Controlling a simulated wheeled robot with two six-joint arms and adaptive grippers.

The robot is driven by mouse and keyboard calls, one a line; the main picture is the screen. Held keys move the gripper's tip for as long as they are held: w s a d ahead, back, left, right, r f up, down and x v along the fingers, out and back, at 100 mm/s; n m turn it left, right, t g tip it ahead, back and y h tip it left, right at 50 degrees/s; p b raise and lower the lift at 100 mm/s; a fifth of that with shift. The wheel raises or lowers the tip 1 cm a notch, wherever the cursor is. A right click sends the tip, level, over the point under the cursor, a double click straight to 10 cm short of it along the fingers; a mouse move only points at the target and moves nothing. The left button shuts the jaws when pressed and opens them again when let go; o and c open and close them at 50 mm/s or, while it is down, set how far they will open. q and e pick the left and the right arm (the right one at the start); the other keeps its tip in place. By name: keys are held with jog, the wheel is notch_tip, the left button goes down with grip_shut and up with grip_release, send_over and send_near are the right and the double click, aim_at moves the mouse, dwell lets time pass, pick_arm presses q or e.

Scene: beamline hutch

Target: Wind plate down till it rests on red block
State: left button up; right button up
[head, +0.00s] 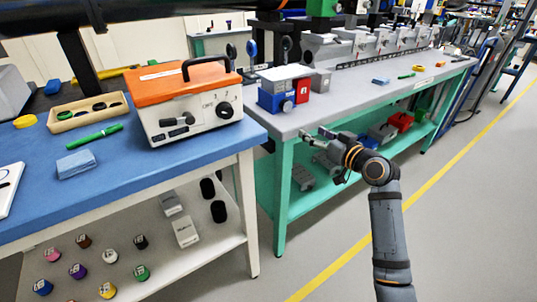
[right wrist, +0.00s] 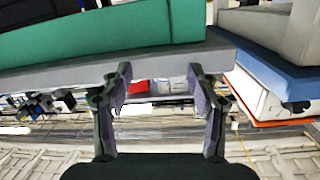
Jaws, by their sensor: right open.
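A small blue stage (head: 275,101) stands at the near left corner of the grey bench, with a round dark knob (head: 287,106) on its front. A pale flat plate (head: 285,73) lies over its top. A red block (head: 302,91) is under the plate's right side. I cannot tell whether plate and block touch. My right gripper (head: 314,139) is open and empty, in front of the bench edge, lower right of the stage. In the right wrist view its two fingers (right wrist: 162,92) are spread apart; the stage cannot be made out there. My left gripper is not in view.
A blue-topped bench (head: 125,170) at left carries an orange-topped instrument (head: 190,100). The grey bench (head: 370,85) holds a long grey rail assembly (head: 370,45) behind. Red and grey boxes sit on its lower shelf (head: 335,185). The floor at right is clear.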

jog(key=n+y, duration=0.1)
jog(key=n, duration=0.1)
send_near(288, 105)
jog(key=shift+m+t, duration=0.3)
jog(key=b+x, duration=0.1)
jog(key=x, duration=0.8)
jog(key=shift+a+f+b, duration=0.1)
jog(key=shift+f+b, duration=0.1)
jog(key=shift+b, duration=0.15)
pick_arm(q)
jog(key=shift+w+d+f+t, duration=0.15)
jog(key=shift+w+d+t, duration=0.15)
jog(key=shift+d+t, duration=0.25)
pick_arm(e)
jog(key=shift+c, duration=0.3)
